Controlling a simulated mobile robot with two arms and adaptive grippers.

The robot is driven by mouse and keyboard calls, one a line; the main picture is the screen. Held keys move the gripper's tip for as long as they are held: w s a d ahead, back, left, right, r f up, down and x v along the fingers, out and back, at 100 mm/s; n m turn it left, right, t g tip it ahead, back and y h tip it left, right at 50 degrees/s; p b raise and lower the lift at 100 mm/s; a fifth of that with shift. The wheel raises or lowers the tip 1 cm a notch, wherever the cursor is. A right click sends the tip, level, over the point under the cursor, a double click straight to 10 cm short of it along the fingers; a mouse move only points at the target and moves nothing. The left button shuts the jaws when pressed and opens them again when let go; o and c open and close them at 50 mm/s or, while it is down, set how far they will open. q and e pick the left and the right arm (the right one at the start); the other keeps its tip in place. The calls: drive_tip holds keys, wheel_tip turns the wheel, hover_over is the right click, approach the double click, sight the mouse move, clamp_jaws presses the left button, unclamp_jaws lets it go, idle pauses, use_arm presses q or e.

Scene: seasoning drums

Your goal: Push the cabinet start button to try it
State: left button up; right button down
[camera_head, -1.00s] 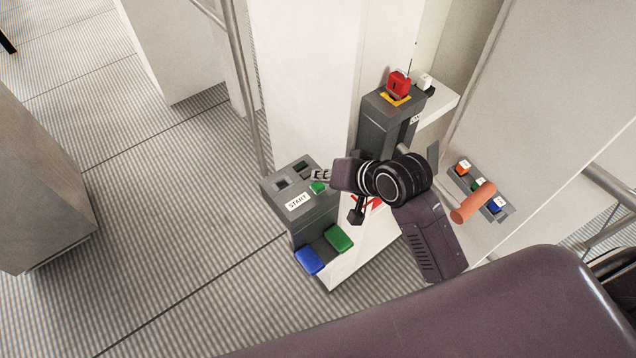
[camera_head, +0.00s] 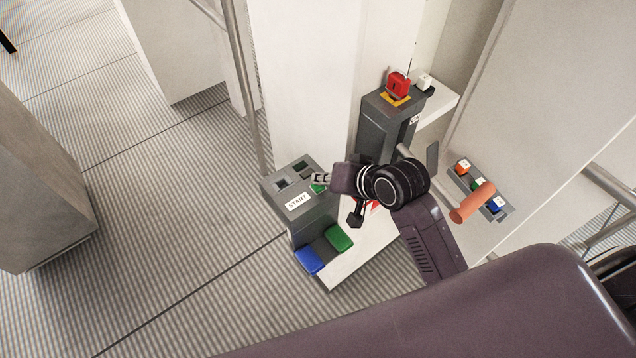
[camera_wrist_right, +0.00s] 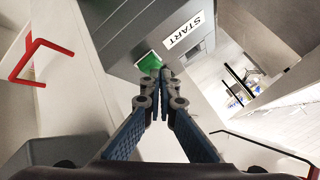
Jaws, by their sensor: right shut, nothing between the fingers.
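The grey cabinet box (camera_head: 318,212) stands left of my right arm and has a white START label (camera_head: 298,201) on its top. The green start button (camera_head: 318,189) beside the label is partly covered by my right gripper (camera_head: 320,179). In the right wrist view the green button (camera_wrist_right: 149,62) shows just beyond the tips of my right gripper (camera_wrist_right: 160,76), near the START label (camera_wrist_right: 184,30). The fingers are shut with nothing between them. The tips overlap the button's edge, but I cannot tell whether they touch it. My left gripper is not in view.
A taller grey post (camera_head: 378,134) carries a red block (camera_head: 398,85). A panel with coloured buttons (camera_head: 463,167) and an orange handle (camera_head: 473,202) is at right.

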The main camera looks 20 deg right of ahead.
sight(321, 187)
drive_tip(key=shift+f, duration=0.3)
drive_tip(key=shift+r, duration=0.1)
idle(0.3)
drive_tip(key=shift+r+p, duration=0.55)
drive_tip(key=shift+r, duration=0.3)
drive_tip(key=shift+r, duration=2.5)
drive_tip(key=shift+s+f, duration=0.1)
